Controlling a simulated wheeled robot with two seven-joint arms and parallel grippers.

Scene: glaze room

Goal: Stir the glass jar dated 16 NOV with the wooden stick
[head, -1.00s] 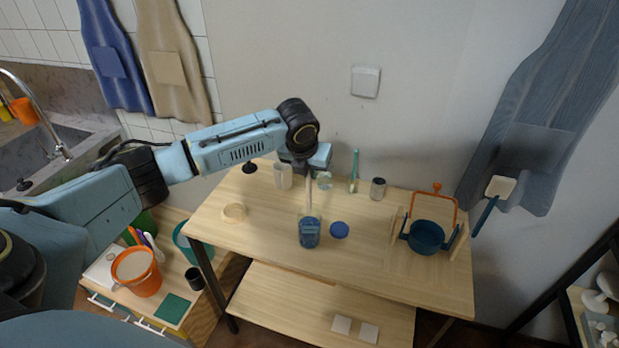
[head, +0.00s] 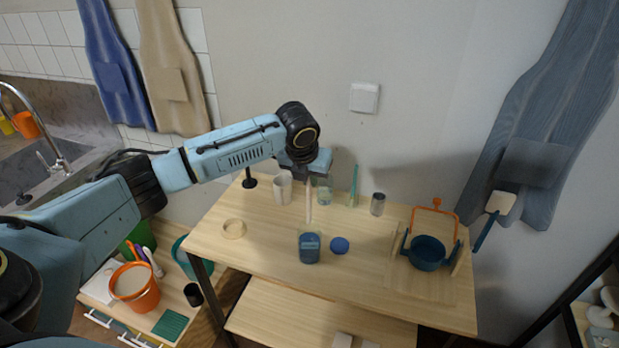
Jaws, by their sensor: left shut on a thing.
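A glass jar (head: 309,252) with dark blue glaze and a small label stands open on the wooden table; the label's date is too small to read. My left gripper (head: 308,176) is shut on the pale wooden stick (head: 309,205) and holds it nearly upright above the jar. The stick's lower end appears at or just above the jar's mouth; I cannot tell exactly. A round blue lid (head: 340,245) lies just right of the jar. Another glass jar (head: 324,190) stands behind, partly hidden by my gripper. My right gripper is out of view.
The front middle is clear. An orange bucket (head: 136,288) stands at lower left.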

